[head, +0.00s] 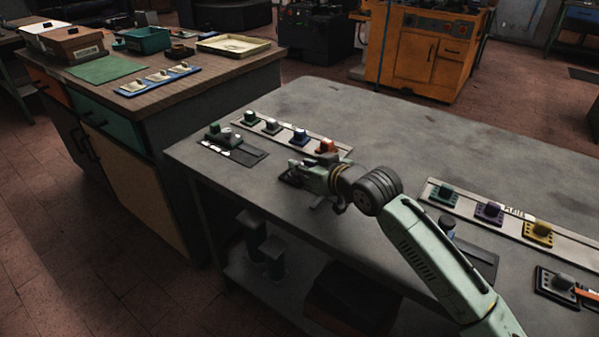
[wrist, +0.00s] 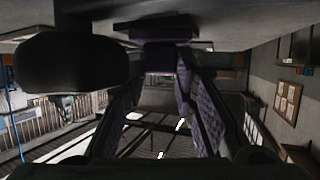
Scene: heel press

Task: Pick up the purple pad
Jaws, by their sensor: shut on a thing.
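My gripper (head: 300,174) is low over the grey workbench, left of its middle, in front of a rail of coloured pads. In the wrist view a dark purple pad (wrist: 160,58) sits between my fingertips, and my gripper is shut on it. A dark flat piece (wrist: 152,26) lies beyond the pad in that view. In the head view the held pad is mostly hidden by my gripper. I cannot tell whether the pad touches the bench.
Behind my gripper, a rail carries green (head: 248,117), grey (head: 271,127), blue (head: 300,137) and orange (head: 326,147) pads. Right of my arm, another rail holds green, purple (head: 488,210) and yellow blocks. A wooden-topped cabinet (head: 165,90) stands left. The bench's far middle is clear.

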